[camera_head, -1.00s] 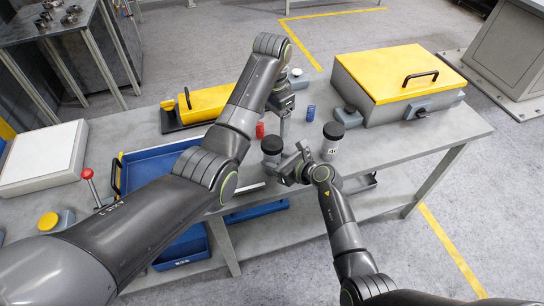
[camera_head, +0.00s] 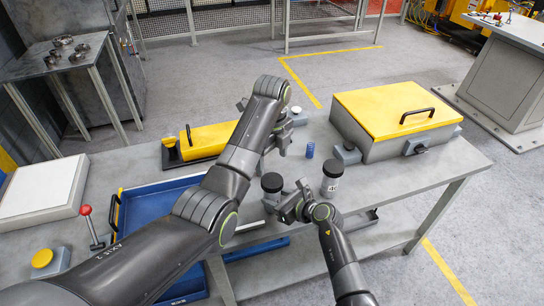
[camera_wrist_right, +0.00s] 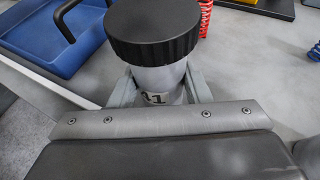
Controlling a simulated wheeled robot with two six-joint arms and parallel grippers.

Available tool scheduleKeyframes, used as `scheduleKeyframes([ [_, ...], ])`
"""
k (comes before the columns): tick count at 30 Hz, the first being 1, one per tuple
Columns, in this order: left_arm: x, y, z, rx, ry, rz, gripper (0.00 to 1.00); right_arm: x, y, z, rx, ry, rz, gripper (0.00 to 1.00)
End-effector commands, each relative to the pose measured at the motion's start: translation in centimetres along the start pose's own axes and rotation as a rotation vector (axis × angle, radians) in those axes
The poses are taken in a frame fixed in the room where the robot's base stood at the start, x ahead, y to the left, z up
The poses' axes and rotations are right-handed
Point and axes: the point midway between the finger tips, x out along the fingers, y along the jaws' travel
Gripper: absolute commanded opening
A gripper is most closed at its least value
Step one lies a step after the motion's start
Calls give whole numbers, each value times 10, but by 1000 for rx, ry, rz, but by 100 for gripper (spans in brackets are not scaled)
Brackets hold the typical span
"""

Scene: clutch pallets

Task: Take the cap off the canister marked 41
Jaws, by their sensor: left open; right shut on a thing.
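A dark-capped canister (camera_head: 271,190) stands on the bench, left of my right gripper (camera_head: 290,205). In the right wrist view the right gripper (camera_wrist_right: 162,90) is shut on the body of this canister (camera_wrist_right: 160,80), below its wide black ribbed cap (camera_wrist_right: 152,30). Its label ends in 1; the first digit is partly hidden. A second canister (camera_head: 332,182) with a black cap (camera_head: 333,166) stands to the right; its label is too small to read surely. My left gripper (camera_head: 283,145) is open and empty, above and behind the held canister, apart from its cap.
A blue spring (camera_head: 310,150) stands behind the canisters. A red spring (camera_wrist_right: 205,15) shows in the wrist view. A blue tray (camera_head: 150,215) lies left, a yellow-lidded box (camera_head: 398,100) back right. Bench space right of the second canister is clear.

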Motion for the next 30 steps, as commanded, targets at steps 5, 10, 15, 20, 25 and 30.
scheduleKeyframes([
  [5, 0, 0, 0, 270, 0, 0, 75, 0, 0, 0, 0, 1, 0, 0],
  [10, 0, 0, 0, 454, 0, 0, 75, 0, 0, 0, 0, 1, 0, 0],
  [15, 1, 0, 0, 540, 0, 0, 75, 0, 0, 0, 0, 1, 0, 0],
  [20, 16, 0, 0, 555, 3, 2, 75, 0, 0, 0, 0, 1, 0, 0],
  [25, 42, 0, 0, 553, 3, 2, 75, 0, 0, 0, 0, 1, 0, 0],
  [30, 66, 0, 0, 552, 3, 2, 75, 0, 0, 0, 0, 1, 0, 0],
])
